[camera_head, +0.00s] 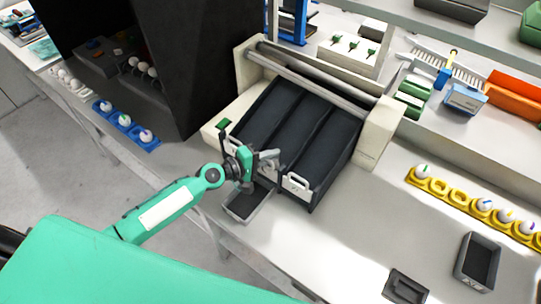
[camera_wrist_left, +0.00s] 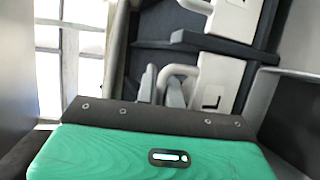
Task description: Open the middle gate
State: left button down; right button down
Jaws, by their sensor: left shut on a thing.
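A sorter with three black lanes (camera_head: 296,125) sits between cream side walls. White-handled gates close the lower ends of its lanes. The right gate (camera_head: 297,185) is down at its lane's end. My left gripper (camera_head: 268,157) is at the lower end of the middle lane and hides most of the middle gate. In the left wrist view, my left gripper's fingers (camera_wrist_left: 161,88) are shut on the light grey handle (camera_wrist_left: 181,73) of the middle gate. Another gate's handle (camera_wrist_left: 197,5) shows at the top edge of that view. My right gripper is out of view.
A dark tray (camera_head: 238,217) lies just below the gripper on the table. A blue egg holder (camera_head: 128,127) is at the left and a yellow egg holder (camera_head: 459,200) at the right. Small dark bins (camera_head: 478,262) stand front right.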

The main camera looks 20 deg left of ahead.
aim_at(270, 166)
pick_arm(q)
notch_tip(270, 166, up, 6)
jog(key=p, duration=0.4)
jog(key=shift+p, duration=0.35)
jog(key=c, duration=1.8)
grip_release()
jog(key=b+v, duration=0.6)
jog(key=v, duration=0.7)
jog(key=shift+s+a, duration=0.25)
jog(key=shift+s, duration=0.05)
